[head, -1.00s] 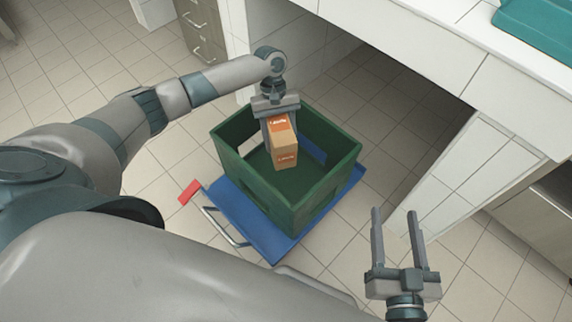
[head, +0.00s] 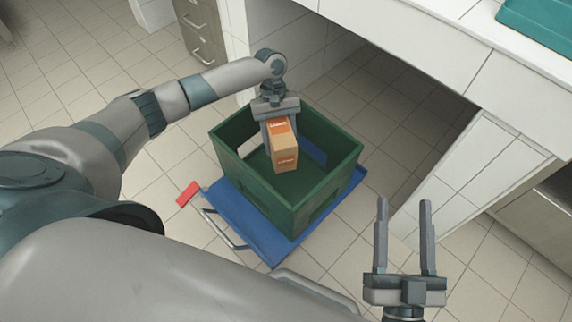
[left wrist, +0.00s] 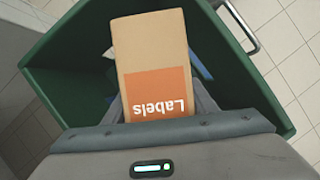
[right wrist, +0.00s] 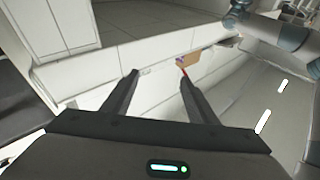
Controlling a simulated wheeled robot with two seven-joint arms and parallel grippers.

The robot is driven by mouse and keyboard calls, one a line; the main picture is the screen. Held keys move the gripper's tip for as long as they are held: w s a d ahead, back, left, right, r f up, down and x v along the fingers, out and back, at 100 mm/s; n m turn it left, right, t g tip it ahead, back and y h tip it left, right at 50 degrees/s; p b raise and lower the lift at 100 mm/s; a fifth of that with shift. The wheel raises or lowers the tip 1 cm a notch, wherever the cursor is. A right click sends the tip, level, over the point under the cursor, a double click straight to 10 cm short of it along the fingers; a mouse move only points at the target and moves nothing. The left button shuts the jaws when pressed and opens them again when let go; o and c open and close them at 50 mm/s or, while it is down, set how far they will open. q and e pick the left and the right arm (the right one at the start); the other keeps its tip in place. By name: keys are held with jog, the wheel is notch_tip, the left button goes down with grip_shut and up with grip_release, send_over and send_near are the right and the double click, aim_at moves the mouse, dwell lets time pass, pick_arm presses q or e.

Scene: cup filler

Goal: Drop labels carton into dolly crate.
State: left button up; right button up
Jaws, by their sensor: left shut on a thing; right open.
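The labels carton (head: 284,150) is a tan box with an orange panel. Its "Labels" print shows in the left wrist view (left wrist: 155,55). My left gripper (head: 268,128) is shut on it and holds it upright over the open top of the crate. The green dolly crate (head: 280,205) stands on a blue dolly (head: 240,220); its walls also surround the carton in the left wrist view (left wrist: 75,85). Whether the carton's lower end is below the rim I cannot tell. My right gripper (head: 404,205) is open and empty, right of the crate.
A white tiled counter (head: 440,50) with a teal tray (head: 540,25) stands behind and to the right. A grey drawer cabinet (head: 200,30) is at the back. The dolly's metal handle (head: 222,230) and a red piece (head: 188,194) are at the crate's left.

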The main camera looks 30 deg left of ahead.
aim_at(277, 121)
pick_arm(q)
jog(key=o, duration=1.3)
jog(key=shift+o, duration=0.2)
jog(key=shift+w+a+r, duration=0.15)
jog(key=shift+r, duration=0.3)
jog(key=p+v, duration=0.2)
jog(key=v, duration=0.6)
jog(key=p+v, duration=0.1)
jog(key=v, duration=0.6)
jog(key=shift+w+a+r+p, duration=0.25)
jog(key=shift+r+p, duration=0.1)
jog(key=shift+r, duration=0.3)
pick_arm(e)
notch_tip(277, 121, down, 12)
jog(key=d+g+h, duration=0.2)
jog(key=g, duration=0.5)
jog(key=shift+s+d+f+g+h, duration=0.15)
jog(key=shift+d+f+g+h, duration=0.1)
jog(key=shift+d+g+h, duration=0.15)
jog(key=shift+a, duration=0.1)
